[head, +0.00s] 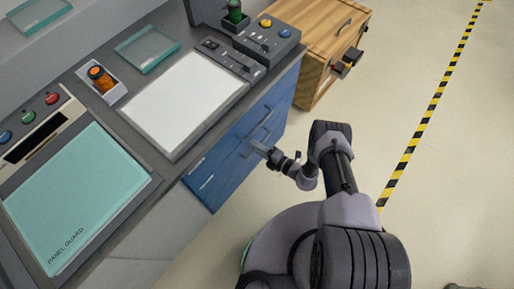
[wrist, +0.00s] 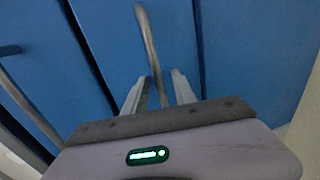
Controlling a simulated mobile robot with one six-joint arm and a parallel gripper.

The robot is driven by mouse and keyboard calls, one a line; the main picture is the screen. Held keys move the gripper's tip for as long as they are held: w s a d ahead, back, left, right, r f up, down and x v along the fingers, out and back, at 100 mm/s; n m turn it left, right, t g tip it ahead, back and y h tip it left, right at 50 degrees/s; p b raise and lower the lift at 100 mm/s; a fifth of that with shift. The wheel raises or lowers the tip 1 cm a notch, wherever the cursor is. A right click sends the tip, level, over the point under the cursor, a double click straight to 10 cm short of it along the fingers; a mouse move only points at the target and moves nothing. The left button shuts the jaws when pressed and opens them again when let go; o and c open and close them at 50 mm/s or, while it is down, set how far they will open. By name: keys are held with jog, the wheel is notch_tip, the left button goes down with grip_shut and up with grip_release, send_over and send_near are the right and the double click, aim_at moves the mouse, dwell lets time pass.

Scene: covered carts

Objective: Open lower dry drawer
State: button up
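The blue drawer unit (head: 226,172) is under the grey counter in the head view, with its drawers looking shut. An upper bar handle (head: 262,122) shows on it; the lower part is partly hidden by my gripper (head: 262,149), which is at the drawer fronts. In the wrist view, a curved metal handle (wrist: 148,42) on a blue front runs between the two fingers of my gripper (wrist: 158,92). The fingers are apart, with gaps beside the handle. A second handle (wrist: 30,108) is at the left on another blue front. I cannot read any drawer label.
A wooden cabinet (head: 316,84) with dark knobs stands beyond the blue unit. The floor on the right is open, crossed by a yellow-black stripe (head: 412,137).

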grip_shut()
dwell(1.4)
